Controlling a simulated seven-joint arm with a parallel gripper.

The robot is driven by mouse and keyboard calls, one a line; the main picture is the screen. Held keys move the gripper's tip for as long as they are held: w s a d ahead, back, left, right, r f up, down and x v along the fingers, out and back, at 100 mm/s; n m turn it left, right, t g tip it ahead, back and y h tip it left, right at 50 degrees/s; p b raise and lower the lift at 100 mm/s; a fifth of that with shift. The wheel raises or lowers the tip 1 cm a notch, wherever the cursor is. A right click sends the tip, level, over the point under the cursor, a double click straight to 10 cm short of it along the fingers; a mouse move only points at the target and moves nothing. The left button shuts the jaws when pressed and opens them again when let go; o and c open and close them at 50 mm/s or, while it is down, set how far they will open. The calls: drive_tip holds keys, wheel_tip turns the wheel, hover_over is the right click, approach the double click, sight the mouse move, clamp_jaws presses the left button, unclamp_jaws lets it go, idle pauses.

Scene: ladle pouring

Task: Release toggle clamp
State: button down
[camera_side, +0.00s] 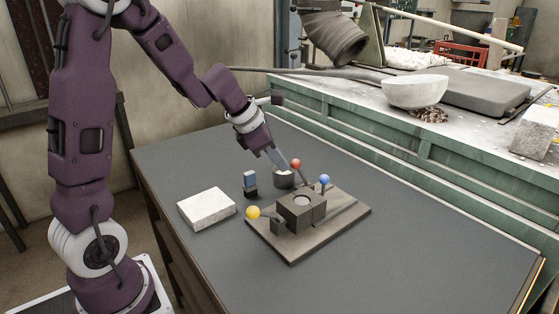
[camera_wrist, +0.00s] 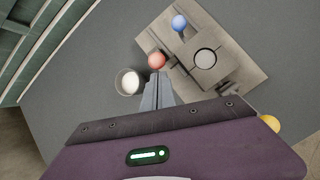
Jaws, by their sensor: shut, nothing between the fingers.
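A brown-grey fixture plate (camera_side: 349,216) lies on the dark table and carries a block mold (camera_side: 294,213) with a round pale opening in its top (camera_wrist: 206,58). Levers with ball knobs stand on it: a red knob (camera_side: 296,163), a blue knob (camera_side: 324,180) and a yellow knob (camera_side: 253,212). In the wrist view, the red knob (camera_wrist: 157,60) lies just beyond the fingertips. The blue knob (camera_wrist: 179,23) is farther out, and the yellow knob (camera_wrist: 270,122) is partly hidden by my gripper body. My gripper (camera_side: 284,164) is shut and empty, beside the red knob; contact cannot be told.
A small cup with pale contents (camera_wrist: 129,82) stands close to my fingers. A white slab (camera_side: 206,208) and a small dark block with a blue-grey top (camera_side: 250,184) are left of the fixture. A green bench (camera_side: 430,150) with a white bowl (camera_side: 416,91) stands behind. The table's right front is clear.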

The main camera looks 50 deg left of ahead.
drive_tip(key=w+r+g, duration=0.2)
drive_tip(key=w, duration=0.9)
drive_tip(key=shift+w+g, duration=0.25)
drive_tip(key=shift+g, duration=0.15)
idle(0.4)
drive_tip(key=shift+w, duration=0.1)
idle(0.3)
drive_tip(key=w+a+r, duration=0.1)
drive_tip(key=a+r, duration=0.2)
drive_tip(key=r, duration=0.8)
drive_tip(key=shift+w+a+r, duration=0.15)
drive_tip(key=shift+a+r, duration=0.05)
drive_tip(key=shift+a, duration=0.05)
